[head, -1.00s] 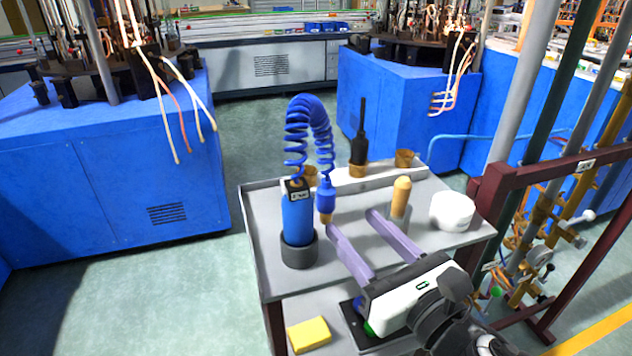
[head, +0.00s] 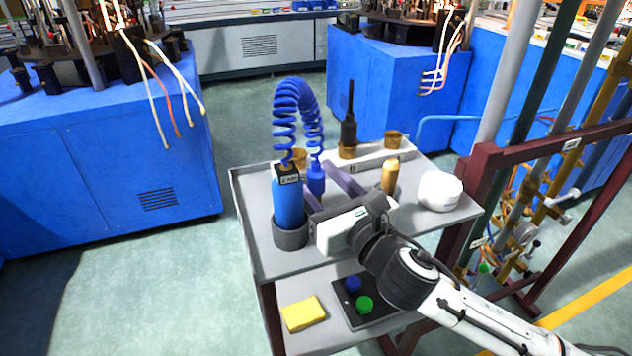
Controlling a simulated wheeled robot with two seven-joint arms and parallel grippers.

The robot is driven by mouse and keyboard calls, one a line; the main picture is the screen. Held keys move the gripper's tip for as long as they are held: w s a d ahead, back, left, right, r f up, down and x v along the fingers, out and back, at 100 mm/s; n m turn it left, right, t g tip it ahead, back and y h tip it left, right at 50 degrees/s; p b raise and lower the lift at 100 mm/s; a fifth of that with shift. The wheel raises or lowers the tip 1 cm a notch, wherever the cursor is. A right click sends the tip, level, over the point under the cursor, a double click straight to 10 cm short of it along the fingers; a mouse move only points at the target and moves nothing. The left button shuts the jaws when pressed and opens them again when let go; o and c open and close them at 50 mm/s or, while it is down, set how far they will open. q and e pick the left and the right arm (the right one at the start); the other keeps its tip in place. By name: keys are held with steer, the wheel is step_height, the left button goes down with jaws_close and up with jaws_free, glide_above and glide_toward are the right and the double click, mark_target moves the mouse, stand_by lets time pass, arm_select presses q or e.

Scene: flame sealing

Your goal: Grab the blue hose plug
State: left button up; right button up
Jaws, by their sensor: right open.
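The blue hose plug (head: 316,180) hangs upright at the free end of the blue coiled hose (head: 286,103), which rises from a blue cylinder (head: 288,205) in a dark round base. My right gripper (head: 318,175) reaches in from the lower right with its purple fingers apart. The plug appears to be between or just at the fingertips; contact cannot be told. The plug's lower end is partly hidden by the fingers. My left gripper is not in view.
On the grey cart (head: 250,240) stand a wooden-looking peg (head: 390,176), a white bowl (head: 440,191) and a dark tool (head: 348,130) in a holder. The lower shelf has a yellow sponge (head: 303,314) and a black plate with blue and green knobs. A dark red frame (head: 490,165) stands at right.

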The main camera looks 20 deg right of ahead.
steer(key=c, duration=1)
steer(key=shift+c, duration=0.8)
